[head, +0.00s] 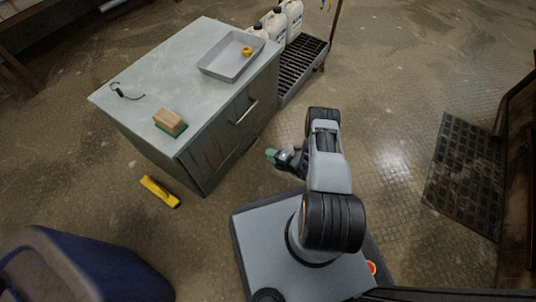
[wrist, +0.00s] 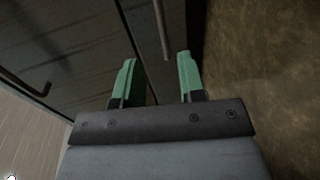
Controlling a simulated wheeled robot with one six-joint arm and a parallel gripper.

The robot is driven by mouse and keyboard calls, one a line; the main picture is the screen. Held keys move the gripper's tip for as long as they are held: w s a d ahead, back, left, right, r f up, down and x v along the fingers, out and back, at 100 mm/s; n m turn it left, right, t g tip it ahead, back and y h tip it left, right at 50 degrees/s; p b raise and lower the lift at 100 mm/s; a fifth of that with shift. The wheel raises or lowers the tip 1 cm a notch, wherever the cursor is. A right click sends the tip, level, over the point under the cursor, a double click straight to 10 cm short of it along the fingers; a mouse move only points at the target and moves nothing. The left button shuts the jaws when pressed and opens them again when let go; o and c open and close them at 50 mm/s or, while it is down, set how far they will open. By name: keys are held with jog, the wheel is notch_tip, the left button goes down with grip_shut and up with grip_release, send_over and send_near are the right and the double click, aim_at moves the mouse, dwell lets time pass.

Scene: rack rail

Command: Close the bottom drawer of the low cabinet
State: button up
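The low cabinet (head: 150,128) stands at the left centre in the head view, with a grey top and dark drawer fronts facing my arm. An upper drawer handle (head: 246,112) shows on that front. The bottom drawer's front is low and dark, and how far it stands out is hard to tell. My gripper (head: 271,155) is low in front of the cabinet, apart from it in the head view. In the wrist view its two green fingers (wrist: 157,78) are spread with nothing between them. A thin bar handle (wrist: 161,30) lies just beyond the fingertips; another handle (wrist: 26,81) is at left.
White jugs (head: 290,18) stand behind. A yellow object (head: 159,191) lies on the floor; a blue bin (head: 75,270) is at lower left.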

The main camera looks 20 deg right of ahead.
jog(key=shift+v, duration=1.05)
jog(key=shift+d, duration=0.15)
jog(key=shift+w, duration=0.1)
jog(key=a+r+n+g+y+p, duration=0.1)
jog(key=a+r+n+g+p, duration=0.4)
jog(key=r, duration=1.1)
jog(key=r+n+g+p, duration=0.2)
jog(key=r+n+p, duration=0.7)
jog(key=r, duration=0.6)
jog(key=a+r+n+g+y+p, duration=0.1)
jog(key=a+r+n+g+p, duration=0.5)
jog(key=r, duration=1)
jog(key=s+d+r+n+t+h+p, duration=0.1)
jog(key=s+r+n+h+p, duration=0.3)
jog(key=r, duration=1)
jog(key=s+d+r+n+t+h+p, duration=0.2)
jog(key=s+d+r+n+h+p, duration=0.1)
jog(key=s+r+n+p, duration=0.4)
jog(key=s+d+r+n+t+h+p, duration=0.1)
jog(key=s+d+r+n+h+p, duration=0.2)
jog(key=s+r+n+p, duration=0.3)
notch_tip(320, 180, up, 15)
jog(key=n+h+p, duration=0.1)
jog(key=n+p, duration=0.3)
jog(key=n, duration=0.5)
jog(key=shift+r+t+h+p, duration=0.2)
jog(key=shift+t+h+p, duration=0.1)
jog(key=shift+h+p, duration=0.1)
